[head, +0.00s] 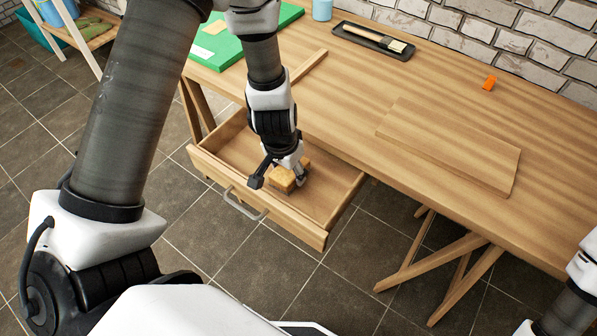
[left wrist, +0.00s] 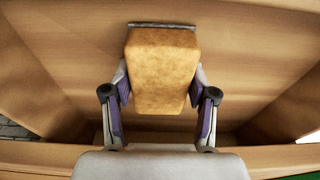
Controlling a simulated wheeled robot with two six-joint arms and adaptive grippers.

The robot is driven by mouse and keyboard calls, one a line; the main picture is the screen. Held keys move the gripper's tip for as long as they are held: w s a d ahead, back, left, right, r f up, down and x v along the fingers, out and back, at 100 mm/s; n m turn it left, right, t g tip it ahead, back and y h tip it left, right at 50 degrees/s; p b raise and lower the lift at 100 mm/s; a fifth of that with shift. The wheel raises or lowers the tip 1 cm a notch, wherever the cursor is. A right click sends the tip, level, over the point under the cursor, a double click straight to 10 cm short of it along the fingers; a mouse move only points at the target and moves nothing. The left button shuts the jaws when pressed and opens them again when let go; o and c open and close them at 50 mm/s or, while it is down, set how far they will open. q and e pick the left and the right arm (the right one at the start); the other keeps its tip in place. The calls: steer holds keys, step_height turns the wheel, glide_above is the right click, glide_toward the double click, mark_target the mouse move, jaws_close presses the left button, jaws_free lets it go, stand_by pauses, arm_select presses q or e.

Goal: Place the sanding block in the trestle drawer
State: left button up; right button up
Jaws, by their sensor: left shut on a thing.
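The sanding block (head: 284,182) is a small yellow-brown block with a thin grey layer along one edge. It is inside the open trestle drawer (head: 292,224), which is pulled out from under the table. My left gripper (head: 281,175) reaches down into the drawer and is shut on the block. In the left wrist view the block (left wrist: 162,65) sits between the two fingers, with the drawer's wooden floor (left wrist: 70,40) beyond it. I cannot tell whether the block touches the floor. My right gripper is out of view.
The trestle table (head: 440,90) stands behind the drawer. On it are a wooden board (head: 450,150), an orange piece (head: 489,83), a black tray (head: 360,40) with a brush, and a green sheet (head: 222,48). The drawer's metal handle (head: 243,208) faces me. The rest of the drawer looks empty.

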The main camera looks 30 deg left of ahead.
arm_select(q)
steer(key=w+r+p, duration=0.1)
steer(key=w+p, duration=0.1)
steer(key=p, duration=0.1)
steer(key=shift+w+d+r, duration=0.2)
steer(key=shift+d+r, duration=0.05)
steer(key=shift+r, duration=0.1)
steer(key=shift+w+d+f+p, duration=0.1)
steer(key=shift+w+f+p, duration=0.2)
steer(key=shift+w+f, duration=0.3)
steer(key=shift+f+b, duration=0.65)
steer(key=shift+b, duration=0.15)
steer(key=shift+w+r, duration=0.1)
steer(key=shift+w, duration=0.05)
steer(key=o, duration=1.5)
steer(key=shift+c, duration=0.2)
